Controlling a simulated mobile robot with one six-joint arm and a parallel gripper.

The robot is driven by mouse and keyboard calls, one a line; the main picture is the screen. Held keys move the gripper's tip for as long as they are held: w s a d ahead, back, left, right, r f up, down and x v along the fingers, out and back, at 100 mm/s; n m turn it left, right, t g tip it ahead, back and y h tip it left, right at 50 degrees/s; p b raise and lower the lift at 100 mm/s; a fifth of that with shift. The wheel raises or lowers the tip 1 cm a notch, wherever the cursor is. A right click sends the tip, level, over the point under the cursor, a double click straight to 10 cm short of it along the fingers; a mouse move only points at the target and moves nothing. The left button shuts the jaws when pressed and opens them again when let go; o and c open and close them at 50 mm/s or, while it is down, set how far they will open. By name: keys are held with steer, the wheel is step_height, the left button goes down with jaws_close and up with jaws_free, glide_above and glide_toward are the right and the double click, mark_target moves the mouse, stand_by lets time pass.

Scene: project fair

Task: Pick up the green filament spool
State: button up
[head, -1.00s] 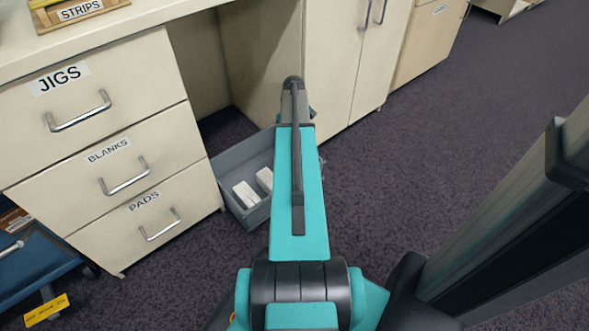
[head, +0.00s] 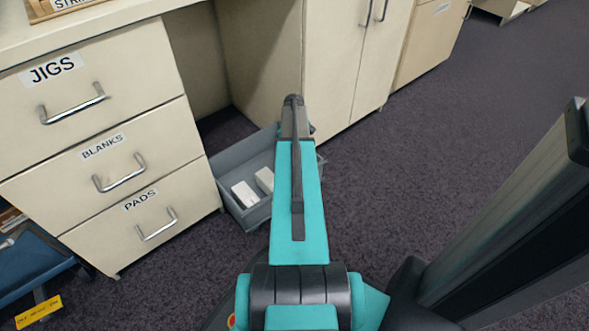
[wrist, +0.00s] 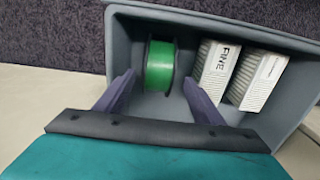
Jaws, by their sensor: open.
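The green filament spool (wrist: 159,66) stands on its edge in a grey bin, in the wrist view, near the bin's far wall. Its flanges are dark and its wound green face shows. My gripper (wrist: 158,92) is open, with one purple-grey finger to the left of the spool and one to the right, both on the near side of it. I see no contact between the fingers and the spool. In the head view my arm covers part of the grey bin (head: 228,160), and the spool is hidden there.
Two white pleated blocks, one marked FINE (wrist: 217,66), lie in the bin just right of the spool. The bin sits on dark carpet beside a drawer cabinet (head: 95,230) and under the bench. A cupboard (head: 345,70) stands behind. Open carpet (head: 420,150) lies to the right.

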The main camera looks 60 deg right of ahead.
steer(key=shift+f, duration=0.15)
steer(key=shift+d+f+b, duration=0.1)
steer(key=shift+f+b, duration=1.6)
steer(key=shift+f, duration=0.85)
steer(key=c, duration=1.4)
